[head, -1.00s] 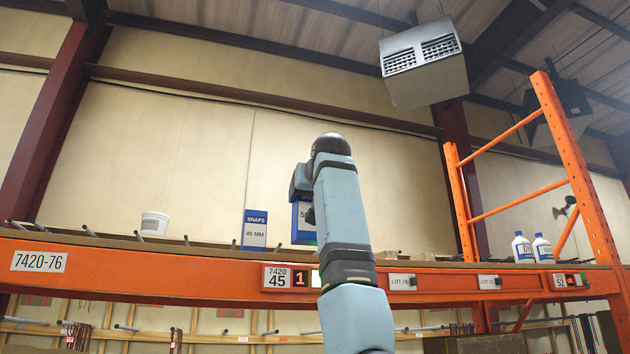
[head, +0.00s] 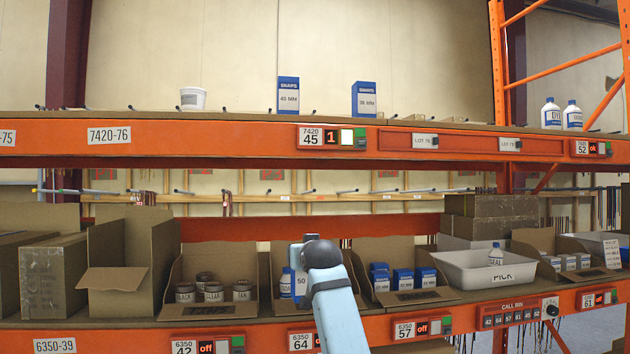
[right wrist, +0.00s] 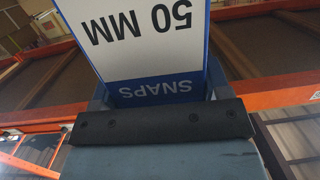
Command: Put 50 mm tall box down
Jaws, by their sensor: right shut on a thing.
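The 50 mm tall box, white and blue with "50 MM" and "SNAPS" on it, fills the top of the right wrist view (right wrist: 155,40). In the head view only a strip of the 50 mm box (head: 299,283) shows; my arm hides the rest. My right gripper (head: 300,262) is shut on it, in front of the bin above label 64. Whether the box touches anything below cannot be told. On the upper shelf (head: 240,134) stand two similar upright boxes, the 45 mm box (head: 288,95) and a second SNAPS box (head: 364,100). My left gripper is out of view.
A white tub (head: 193,98) and two bottles (head: 561,115) stand on the upper shelf. Below are a bin of jars (head: 212,310), a bin of blue-white boxes (head: 418,296) and a white tray (head: 462,265) marked PICK. The upper shelf has clear room between the boxes.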

